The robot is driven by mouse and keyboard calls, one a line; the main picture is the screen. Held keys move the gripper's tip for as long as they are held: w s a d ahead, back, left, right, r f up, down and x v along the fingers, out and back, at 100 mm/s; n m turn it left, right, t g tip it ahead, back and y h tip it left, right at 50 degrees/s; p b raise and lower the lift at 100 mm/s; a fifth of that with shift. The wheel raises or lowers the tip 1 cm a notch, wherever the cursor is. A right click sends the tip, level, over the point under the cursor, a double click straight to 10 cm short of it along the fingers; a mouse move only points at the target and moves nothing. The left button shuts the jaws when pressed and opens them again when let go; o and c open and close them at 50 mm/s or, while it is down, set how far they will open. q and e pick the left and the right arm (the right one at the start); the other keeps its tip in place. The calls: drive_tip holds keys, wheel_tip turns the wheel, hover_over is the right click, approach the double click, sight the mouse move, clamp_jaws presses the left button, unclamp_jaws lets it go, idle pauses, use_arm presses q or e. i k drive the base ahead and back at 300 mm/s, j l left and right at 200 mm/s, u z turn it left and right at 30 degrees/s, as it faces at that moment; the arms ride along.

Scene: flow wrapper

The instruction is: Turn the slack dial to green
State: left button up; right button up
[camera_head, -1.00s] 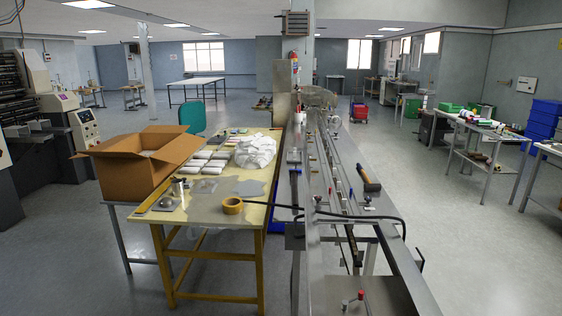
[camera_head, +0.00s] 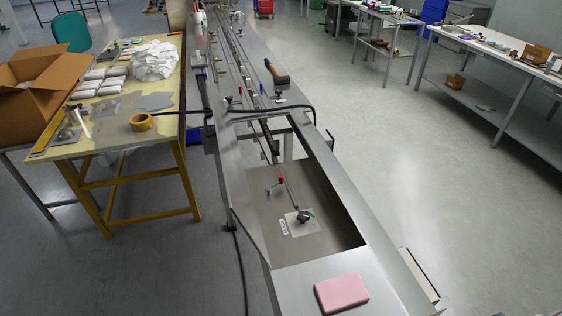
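A small dark knob (camera_head: 302,216), which looks like the slack dial, sits on a pale square plate (camera_head: 311,229) in the sunken metal panel of the wrapper. A hint of green shows at its upper right edge. Which way the knob points is too small to tell. A small white label (camera_head: 283,227) is left of the plate. A thin metal lever with a red tip (camera_head: 281,180) rises just behind the knob and reaches down close to it. Neither of my grippers is in view.
A pink block (camera_head: 342,293) lies on the metal top in front of the panel. A black cable (camera_head: 262,112) crosses the machine behind it. A hammer (camera_head: 276,73) lies further back. A yellow table (camera_head: 110,131) stands left; open floor (camera_head: 430,190) lies right.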

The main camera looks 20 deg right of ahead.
sight(303, 217)
drive_tip(key=k+l, duration=0.1)
drive_tip(key=l, duration=0.35)
drive_tip(key=k+l, duration=0.1)
drive_tip(key=l, duration=0.3)
drive_tip(key=k+l+z, duration=0.1)
drive_tip(key=l, duration=0.35)
drive_tip(key=k+l, duration=0.1)
drive_tip(key=l, duration=0.3)
